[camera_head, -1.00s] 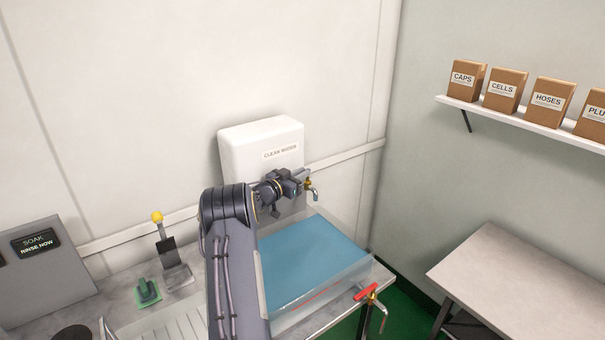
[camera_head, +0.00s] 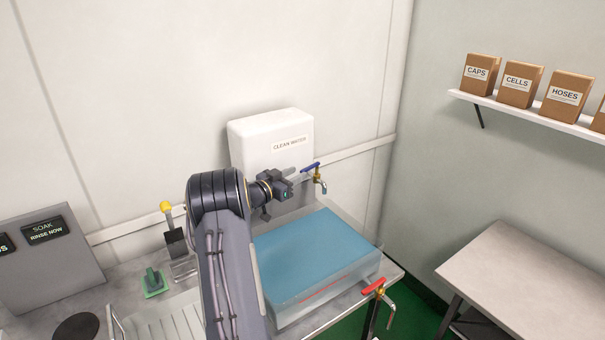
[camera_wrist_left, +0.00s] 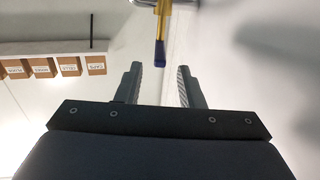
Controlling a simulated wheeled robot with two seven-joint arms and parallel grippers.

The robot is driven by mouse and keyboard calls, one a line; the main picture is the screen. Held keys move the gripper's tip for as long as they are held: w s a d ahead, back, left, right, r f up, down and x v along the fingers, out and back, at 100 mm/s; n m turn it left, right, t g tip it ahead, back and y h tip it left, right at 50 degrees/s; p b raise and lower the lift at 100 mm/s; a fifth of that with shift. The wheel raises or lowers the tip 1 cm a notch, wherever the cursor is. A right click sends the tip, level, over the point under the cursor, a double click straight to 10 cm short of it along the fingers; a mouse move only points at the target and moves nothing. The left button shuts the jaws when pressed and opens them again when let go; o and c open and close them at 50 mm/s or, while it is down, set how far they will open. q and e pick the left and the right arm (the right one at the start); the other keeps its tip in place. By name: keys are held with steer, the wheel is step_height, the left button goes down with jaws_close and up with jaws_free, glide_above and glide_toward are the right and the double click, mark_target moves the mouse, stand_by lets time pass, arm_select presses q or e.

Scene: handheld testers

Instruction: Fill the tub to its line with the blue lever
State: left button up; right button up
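The tub (camera_head: 372,268) is clear and holds blue water (camera_head: 315,255) with a broad flat surface. A red line (camera_head: 322,292) shows on its near wall, just below the near edge of that surface in the picture. The blue lever (camera_head: 310,167) sits on a brass tap (camera_head: 319,181) above the tub's far end; I see no stream below the spout. My left gripper (camera_head: 295,179) is just left of the lever. In the left wrist view its fingers (camera_wrist_left: 160,72) are open and empty, and the blue lever (camera_wrist_left: 160,55) points down toward the gap at their tips. My right gripper is out of view.
A red-handled tap (camera_head: 374,287) is at the tub's near right corner. A white clean water tank (camera_head: 272,132) is behind. A yellow-knobbed lever (camera_head: 167,207), a green block (camera_head: 153,282) and a grey display box (camera_head: 45,265) stand left. A bare table (camera_head: 525,285) is right.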

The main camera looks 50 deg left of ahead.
arm_select(q)
steer(key=shift+s, duration=0.3)
steer(key=shift+c, duration=1.2)
steer(key=d+m+b, duration=0.1)
steer(key=m+b, duration=0.1)
steer(key=b, duration=0.1)
steer(key=d+m+y+b, duration=0.1)
steer(key=b, duration=0.2)
steer(key=m+y+b, duration=0.1)
steer(key=m+b, duration=0.1)
steer(key=b, duration=0.1)
steer(key=shift+s+d+f+m, duration=0.1)
steer(key=shift+s+d+m, duration=0.2)
steer(key=shift+s+d, duration=0.1)
jaws_close()
steer(key=s+d+m+g+y+b, duration=0.15)
steer(key=s+d+m+b, duration=0.25)
steer(key=d+m+b, duration=0.45)
steer(key=w+a+m, duration=0.1)
steer(key=w+a, duration=0.7)
steer(key=shift+w+a+f+y, duration=0.2)
steer(key=shift+w+a+y, duration=0.15)
steer(key=shift+a+y, duration=0.1)
